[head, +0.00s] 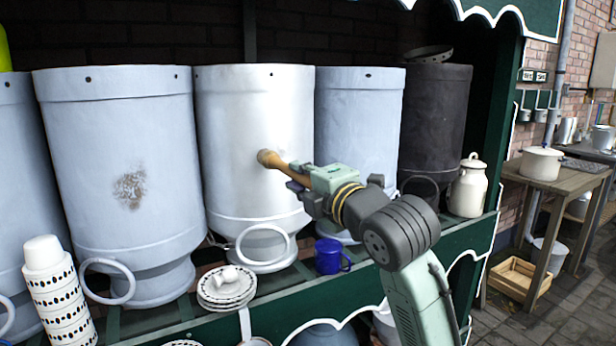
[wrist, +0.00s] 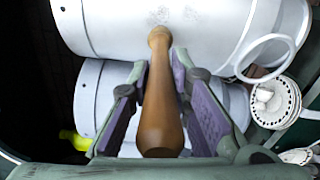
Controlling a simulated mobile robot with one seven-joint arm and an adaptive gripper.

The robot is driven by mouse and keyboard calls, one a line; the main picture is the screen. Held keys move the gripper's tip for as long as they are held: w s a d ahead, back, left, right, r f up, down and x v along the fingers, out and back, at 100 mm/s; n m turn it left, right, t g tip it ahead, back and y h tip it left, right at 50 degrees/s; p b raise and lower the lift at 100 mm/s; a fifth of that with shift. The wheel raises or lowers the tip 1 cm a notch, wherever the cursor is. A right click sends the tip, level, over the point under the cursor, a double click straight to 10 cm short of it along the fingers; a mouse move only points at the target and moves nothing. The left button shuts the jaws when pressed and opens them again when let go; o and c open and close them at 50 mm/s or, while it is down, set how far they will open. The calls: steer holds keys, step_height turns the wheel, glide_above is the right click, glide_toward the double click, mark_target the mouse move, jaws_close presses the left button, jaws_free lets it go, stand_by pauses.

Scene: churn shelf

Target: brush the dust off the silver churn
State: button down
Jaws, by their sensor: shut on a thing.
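My gripper (head: 298,172) is shut on a tan wooden tool (head: 270,159), shaped like a turned handle, with no bristles showing. In the wrist view, its thick brown end (wrist: 162,125) lies between the purple finger pads. The tool's knobbed tip is in front of the bright silver-white churn (head: 240,110); I cannot tell whether they touch. That churn fills the top of the wrist view (wrist: 110,28).
More churns stand along the green shelf: a pale one (head: 360,110) and a dark one (head: 435,120) to the right. A blue mug (head: 330,258), stacked plates (head: 226,290), stacked patterned cups (head: 55,290) and a cream can (head: 467,190) sit near the front edge.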

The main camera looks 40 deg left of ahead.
steer(key=shift+d, duration=0.15)
steer(key=shift+b+v, duration=0.3)
steer(key=shift+v, duration=2.65)
steer(key=v, duration=0.3)
